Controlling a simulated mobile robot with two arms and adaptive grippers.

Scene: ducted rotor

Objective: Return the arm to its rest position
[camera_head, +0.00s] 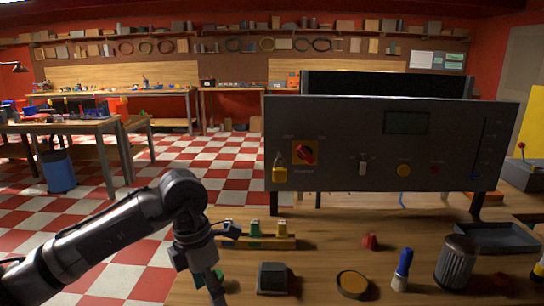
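My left arm comes in from the lower left and bends down at its dark rounded joint. My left gripper (216,292) is at the bottom edge of the picture, at the left front of the wooden workbench (320,262). Its fingertips are small, dark and partly cut off, so I cannot tell whether they are open or shut. A green piece (203,279) shows right beside it, partly hidden by the arm; I cannot tell whether they touch. My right arm and gripper are not in view.
A grey control panel (350,140) with a red switch stands across the bench's back. Checkered floor is open at left.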

